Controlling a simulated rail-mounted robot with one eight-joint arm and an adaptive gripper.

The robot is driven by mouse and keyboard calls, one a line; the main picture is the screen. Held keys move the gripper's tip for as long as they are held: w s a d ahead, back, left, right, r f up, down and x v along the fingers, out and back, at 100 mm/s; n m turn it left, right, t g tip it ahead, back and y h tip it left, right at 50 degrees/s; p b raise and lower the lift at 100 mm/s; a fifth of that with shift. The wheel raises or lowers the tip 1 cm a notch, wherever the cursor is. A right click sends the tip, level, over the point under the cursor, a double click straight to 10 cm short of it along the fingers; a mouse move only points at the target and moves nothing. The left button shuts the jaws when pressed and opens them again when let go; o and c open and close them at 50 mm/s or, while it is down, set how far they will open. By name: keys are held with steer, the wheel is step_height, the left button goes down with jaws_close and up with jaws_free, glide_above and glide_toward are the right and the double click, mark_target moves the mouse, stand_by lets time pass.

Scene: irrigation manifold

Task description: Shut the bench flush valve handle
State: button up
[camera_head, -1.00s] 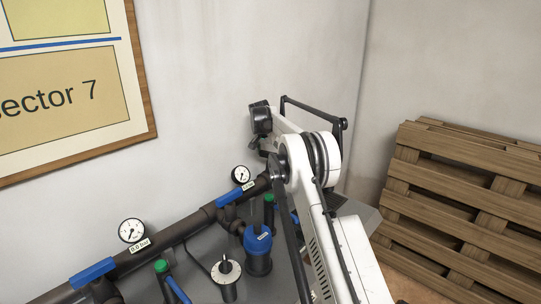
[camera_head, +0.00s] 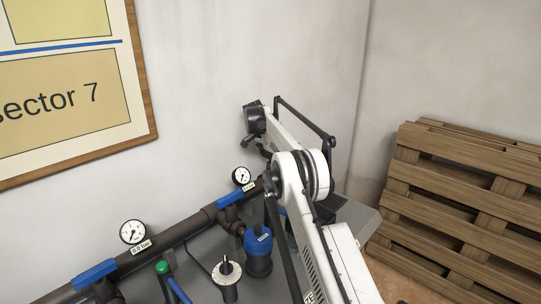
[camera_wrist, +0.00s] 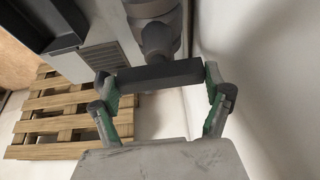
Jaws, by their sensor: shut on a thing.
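In the wrist view a dark grey bar handle (camera_wrist: 160,76) sits on a short round stem of a grey fitting. It looks like the flush valve handle, but no label shows. My gripper (camera_wrist: 160,92) is shut on this bar, with a green-padded finger at each end of it. In the head view the end of my arm is near the wall, beyond the pipe's far end. The fingers and the held bar cannot be made out clearly there.
A dark pipe (camera_head: 180,232) with blue-handled valves and gauges runs along the grey bench. A blue-topped canister (camera_head: 258,250) and a dial knob (camera_head: 227,271) stand on the bench. A wooden pallet (camera_head: 460,205) leans at right. The wall is close behind my arm.

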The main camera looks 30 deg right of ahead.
steer(key=o, duration=1.1)
steer(key=shift+o, duration=0.2)
steer(key=v, duration=1.2)
step_height(320, 180, up, 3)
steer(key=p, duration=0.3)
